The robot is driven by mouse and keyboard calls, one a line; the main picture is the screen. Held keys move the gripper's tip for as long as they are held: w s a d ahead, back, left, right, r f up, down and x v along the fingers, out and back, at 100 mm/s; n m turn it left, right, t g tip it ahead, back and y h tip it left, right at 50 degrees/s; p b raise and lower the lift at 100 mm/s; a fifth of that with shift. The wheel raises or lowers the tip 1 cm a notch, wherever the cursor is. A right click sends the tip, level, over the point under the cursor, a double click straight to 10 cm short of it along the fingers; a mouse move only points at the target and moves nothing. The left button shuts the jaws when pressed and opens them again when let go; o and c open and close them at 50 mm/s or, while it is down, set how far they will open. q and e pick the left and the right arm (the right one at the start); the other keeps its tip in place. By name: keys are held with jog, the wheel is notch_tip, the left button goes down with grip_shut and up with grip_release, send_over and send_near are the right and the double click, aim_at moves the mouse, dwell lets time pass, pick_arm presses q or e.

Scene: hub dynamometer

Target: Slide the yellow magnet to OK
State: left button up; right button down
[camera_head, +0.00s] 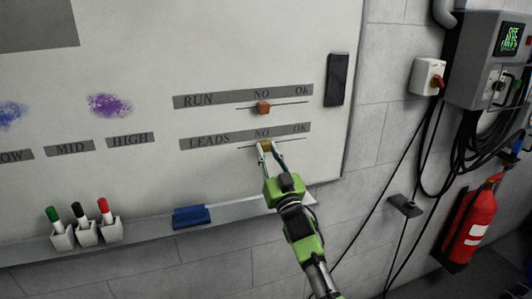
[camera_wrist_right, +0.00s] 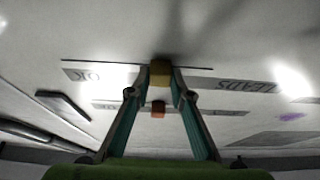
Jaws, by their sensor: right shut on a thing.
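The yellow magnet (camera_head: 265,146) sits on the lower line of the whiteboard, the LEADS row, just below the word NO. The OK mark (camera_head: 300,128) of that row is to its right. My right gripper (camera_head: 265,147) is shut on the yellow magnet, one finger on each side. In the right wrist view the yellow magnet (camera_wrist_right: 160,72) shows between the fingertips against the board, and the OK label (camera_wrist_right: 88,75) is to its left. My left gripper is not in view.
An orange-red magnet (camera_head: 263,107) sits on the RUN line above. A black block (camera_head: 337,79) is at the board's right edge. A ledge below holds a blue eraser (camera_head: 191,216) and marker cups (camera_head: 85,233). A fire extinguisher (camera_head: 470,226) hangs at right.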

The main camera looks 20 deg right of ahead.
aim_at(301, 136)
jog(key=d, duration=0.6)
jog(key=d+b, duration=0.1)
jog(key=d, duration=0.5)
jog(key=shift+w+f, duration=0.1)
jog(key=shift+w, duration=0.1)
jog(key=shift+d, duration=0.25)
jog(key=shift+a, duration=0.1)
jog(key=c, duration=1.8)
grip_release()
jog(key=shift+d, duration=0.2)
